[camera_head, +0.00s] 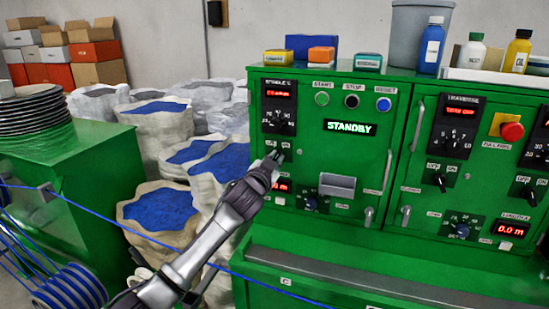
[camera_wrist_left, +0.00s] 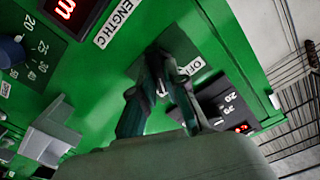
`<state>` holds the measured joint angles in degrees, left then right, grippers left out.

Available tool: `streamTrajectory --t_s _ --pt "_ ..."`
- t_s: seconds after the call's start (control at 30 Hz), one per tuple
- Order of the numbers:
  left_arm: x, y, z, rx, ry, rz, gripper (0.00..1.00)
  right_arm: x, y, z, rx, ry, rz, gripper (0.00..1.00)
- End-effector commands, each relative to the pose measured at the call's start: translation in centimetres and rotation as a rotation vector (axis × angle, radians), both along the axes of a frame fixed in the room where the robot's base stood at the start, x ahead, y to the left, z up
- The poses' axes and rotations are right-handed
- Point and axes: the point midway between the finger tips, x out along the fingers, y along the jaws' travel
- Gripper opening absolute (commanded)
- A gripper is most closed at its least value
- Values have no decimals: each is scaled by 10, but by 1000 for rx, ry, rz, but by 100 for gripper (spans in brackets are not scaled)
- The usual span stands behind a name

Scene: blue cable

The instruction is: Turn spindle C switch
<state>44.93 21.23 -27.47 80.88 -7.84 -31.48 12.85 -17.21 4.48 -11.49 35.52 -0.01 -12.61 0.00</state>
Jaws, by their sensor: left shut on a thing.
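The spindle C switch (camera_head: 283,153) is on the left side of the green cabinet front, below the black dial and the OFF and ON labels. My left gripper (camera_head: 275,160) reaches up to it from below and is shut on its knob. In the left wrist view, the gripper's dark fingers (camera_wrist_left: 160,98) close over the switch at the panel, beside an OFF label (camera_wrist_left: 188,69). The fingers hide most of the knob, so I cannot tell which way it points. My right gripper is not in view.
A STANDBY display (camera_head: 349,127), start, stop and reset buttons and a small grey box (camera_head: 337,185) share the panel. A length C display is just below the gripper. White sacks (camera_head: 160,212), a green table (camera_head: 90,150) and blue cable (camera_head: 70,287) are at left.

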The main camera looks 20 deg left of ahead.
Motion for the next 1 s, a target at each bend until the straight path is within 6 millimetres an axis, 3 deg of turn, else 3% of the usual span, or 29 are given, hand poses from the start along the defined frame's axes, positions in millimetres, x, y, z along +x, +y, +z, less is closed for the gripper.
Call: streamTrajectory --t_s 0.67,0.7,0.8,1.0 --pt "0 0 1 60 -5 -1 0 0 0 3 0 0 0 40" --pt "0 0 1 60 -5 -1 19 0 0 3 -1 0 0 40" --pt "0 0 1 59 -4 0 36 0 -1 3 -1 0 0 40" --pt "0 0 0 58 -3 0 38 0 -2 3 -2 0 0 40"
